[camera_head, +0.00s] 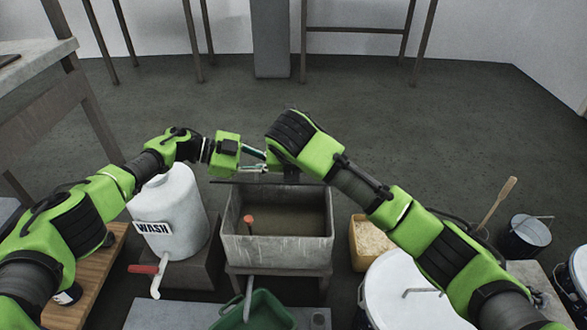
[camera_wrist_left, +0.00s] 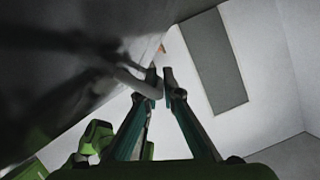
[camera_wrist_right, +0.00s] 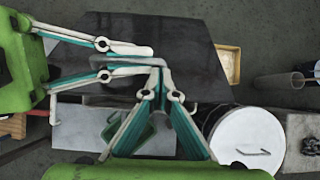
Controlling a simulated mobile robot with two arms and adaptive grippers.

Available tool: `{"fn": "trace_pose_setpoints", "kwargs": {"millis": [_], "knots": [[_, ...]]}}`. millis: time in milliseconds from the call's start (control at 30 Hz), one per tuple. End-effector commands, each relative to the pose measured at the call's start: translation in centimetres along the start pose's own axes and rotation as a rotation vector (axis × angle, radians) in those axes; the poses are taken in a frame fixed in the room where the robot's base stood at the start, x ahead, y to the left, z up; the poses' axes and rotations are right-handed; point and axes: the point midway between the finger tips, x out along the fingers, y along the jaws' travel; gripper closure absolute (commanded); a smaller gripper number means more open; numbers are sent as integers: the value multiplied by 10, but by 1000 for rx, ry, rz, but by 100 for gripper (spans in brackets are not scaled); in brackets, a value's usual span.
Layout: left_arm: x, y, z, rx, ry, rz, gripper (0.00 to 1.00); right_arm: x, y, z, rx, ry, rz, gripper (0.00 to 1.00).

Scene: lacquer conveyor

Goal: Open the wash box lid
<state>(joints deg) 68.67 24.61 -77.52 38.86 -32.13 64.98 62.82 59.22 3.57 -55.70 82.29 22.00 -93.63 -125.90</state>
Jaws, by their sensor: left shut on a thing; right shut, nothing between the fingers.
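The grey wash box (camera_head: 275,252) stands in the middle of the head view, its inside visible from above. Its dark lid (camera_head: 235,182) shows there nearly edge-on, as a thin strip above the far rim. The right wrist view shows the lid as a dark plate (camera_wrist_right: 190,50) with a pale bar handle (camera_wrist_right: 135,59). My left gripper (camera_head: 262,161) is shut on the handle; its fingers also show in the left wrist view (camera_wrist_left: 160,78). My right gripper (camera_wrist_right: 158,70) is shut and empty beside the handle; its own wrist hides its fingers in the head view.
A white WASH jug (camera_head: 172,205) with a red-handled tap stands left of the box. A green bin (camera_head: 255,312) is in front. A yellow tub (camera_head: 356,258) and white-lidded bucket (camera_head: 410,300) stand at the right. The floor behind is clear.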

Motion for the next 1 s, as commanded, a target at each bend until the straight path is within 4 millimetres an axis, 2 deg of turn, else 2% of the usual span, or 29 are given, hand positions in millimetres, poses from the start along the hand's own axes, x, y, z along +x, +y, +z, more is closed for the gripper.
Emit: {"fn": "trace_pose_setpoints", "kwargs": {"millis": [167, 400, 633, 667, 1000], "knots": [[-1, 0, 2, -1, -4, -3, 100, 0, 0, 0, 0, 0, 0, 100], [-1, 0, 2, -1, -4, -3, 100, -3, 0, 17, 0, 0, 0, 100], [-1, 0, 2, -1, -4, -3, 100, -3, 0, 16, 0, 1, 0, 100], [-1, 0, 2, -1, -4, -3, 86, -3, 0, 16, 0, 1, 0, 100], [-2, 0, 1, 0, -1, -1, 86, -3, 0, 16, 0, 0, 0, 100]]}}
